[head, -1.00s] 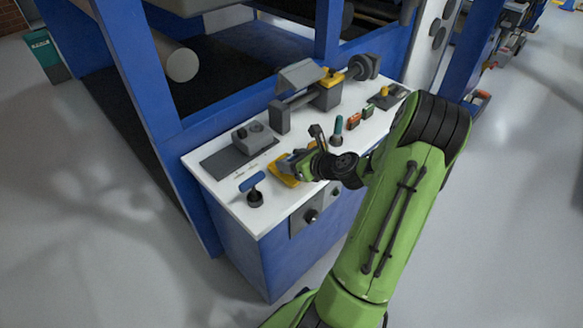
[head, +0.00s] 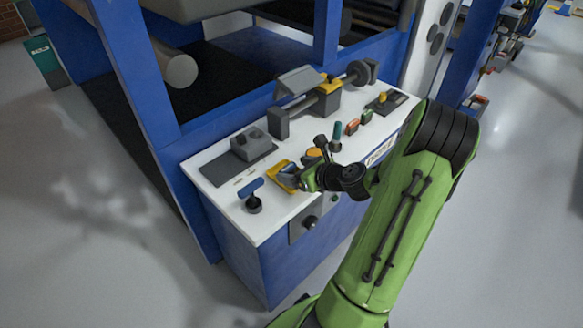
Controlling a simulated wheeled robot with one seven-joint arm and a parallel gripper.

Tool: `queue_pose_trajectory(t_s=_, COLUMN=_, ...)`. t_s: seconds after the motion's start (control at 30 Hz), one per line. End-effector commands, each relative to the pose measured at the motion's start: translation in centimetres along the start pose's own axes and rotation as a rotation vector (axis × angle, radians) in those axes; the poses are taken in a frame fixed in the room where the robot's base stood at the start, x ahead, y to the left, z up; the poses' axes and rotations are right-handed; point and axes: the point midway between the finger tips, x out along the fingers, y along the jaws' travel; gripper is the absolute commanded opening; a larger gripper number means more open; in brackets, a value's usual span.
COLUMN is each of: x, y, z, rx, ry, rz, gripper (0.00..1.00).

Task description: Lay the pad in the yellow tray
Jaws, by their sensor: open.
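The yellow tray (head: 278,174) lies on the white bench top near its front edge, left of my gripper, which partly covers it. My gripper (head: 294,178) is low over the tray's right side, with its jaws open. A small blue-grey piece (head: 289,181), which looks like the pad, shows at the fingertips over the tray. I cannot tell whether it rests on the tray floor or still touches a finger.
A blue-handled tool (head: 251,191) stands left of the tray, and a grey block (head: 251,146) on a dark plate behind it. An orange item (head: 314,153), a teal-handled tool (head: 337,133) and a roller fixture (head: 305,98) stand behind my gripper.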

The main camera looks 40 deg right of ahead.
Motion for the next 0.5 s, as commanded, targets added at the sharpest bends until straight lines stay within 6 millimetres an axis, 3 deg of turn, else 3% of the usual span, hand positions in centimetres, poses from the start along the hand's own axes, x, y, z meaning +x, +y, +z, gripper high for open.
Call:
queue_pose_trajectory(t_s=0.1, x=-3.7, y=-0.1, z=0.4, rx=0.004, ry=0.001, rz=-0.007, gripper=0.85)
queue_pose_trajectory(t_s=0.3, x=-8.3, y=-0.1, z=0.3, rx=0.002, ry=0.0, rz=-0.005, gripper=0.85)
queue_pose_trajectory(t_s=0.5, x=-9.6, y=0.7, z=0.5, rx=-0.047, ry=0.013, rz=0.018, gripper=0.85)
